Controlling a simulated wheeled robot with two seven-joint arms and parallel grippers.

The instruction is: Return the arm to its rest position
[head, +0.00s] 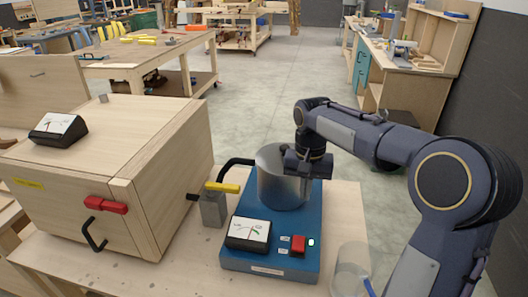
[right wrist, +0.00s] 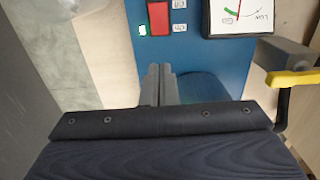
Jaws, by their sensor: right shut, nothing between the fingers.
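My right arm comes in from the right in the head view and bends over the blue device. Its gripper (head: 301,172) is at the right side of the metal pot (head: 270,182), overlapping its rim; I cannot tell whether they touch. In the right wrist view the two grey fingers of the right gripper (right wrist: 158,78) are together, with nothing between them. They are seen over the blue device (right wrist: 190,55), below its red button (right wrist: 158,18). My left gripper is in neither view.
A clear jar (head: 350,270) stands at the table's right front. Open floor (head: 290,80) lies behind.

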